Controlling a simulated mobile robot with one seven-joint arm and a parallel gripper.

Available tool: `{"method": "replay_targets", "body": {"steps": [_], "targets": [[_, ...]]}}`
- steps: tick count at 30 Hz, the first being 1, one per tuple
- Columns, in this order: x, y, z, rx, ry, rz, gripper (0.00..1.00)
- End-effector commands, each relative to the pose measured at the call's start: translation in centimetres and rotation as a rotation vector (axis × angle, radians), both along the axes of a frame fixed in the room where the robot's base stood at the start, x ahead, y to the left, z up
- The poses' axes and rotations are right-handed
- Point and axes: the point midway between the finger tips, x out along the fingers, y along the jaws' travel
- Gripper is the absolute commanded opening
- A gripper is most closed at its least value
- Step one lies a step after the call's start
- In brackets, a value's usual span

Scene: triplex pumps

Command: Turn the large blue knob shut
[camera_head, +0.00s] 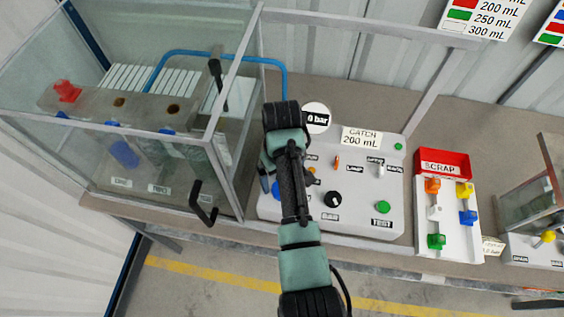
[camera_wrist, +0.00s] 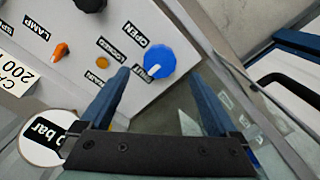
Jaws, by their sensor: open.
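The large blue knob (camera_wrist: 146,62) sits on the light panel in the wrist view. It has a white mark near its lower edge. An OPEN label is above it and another label, partly covered by the knob, is at its lower edge. In the head view, a part of the blue knob (camera_head: 276,190) shows at the panel's left end, beside my arm. My gripper (camera_wrist: 158,77) is open and empty. Its two blue fingers point toward the knob, one on each side of it in the picture. I cannot tell whether they touch it.
The panel also has an orange switch (camera_wrist: 60,52), a black knob (camera_head: 333,199), a green button (camera_head: 383,207) and a round gauge (camera_head: 316,117). The glass enclosure (camera_head: 225,170) with a black handle (camera_head: 203,203) stands close on the left.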

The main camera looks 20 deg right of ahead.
Motion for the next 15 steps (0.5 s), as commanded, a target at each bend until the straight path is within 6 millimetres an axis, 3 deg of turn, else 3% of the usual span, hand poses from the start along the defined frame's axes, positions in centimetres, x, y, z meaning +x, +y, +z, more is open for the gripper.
{"method": "replay_targets", "body": {"steps": [6, 15], "targets": [[0.1, 0.0, 4.6, -0.002, -0.004, 0.0, 0.96], [0.0, 0.0, 7.4, 0.0, -0.001, 0.001, 0.96]]}}
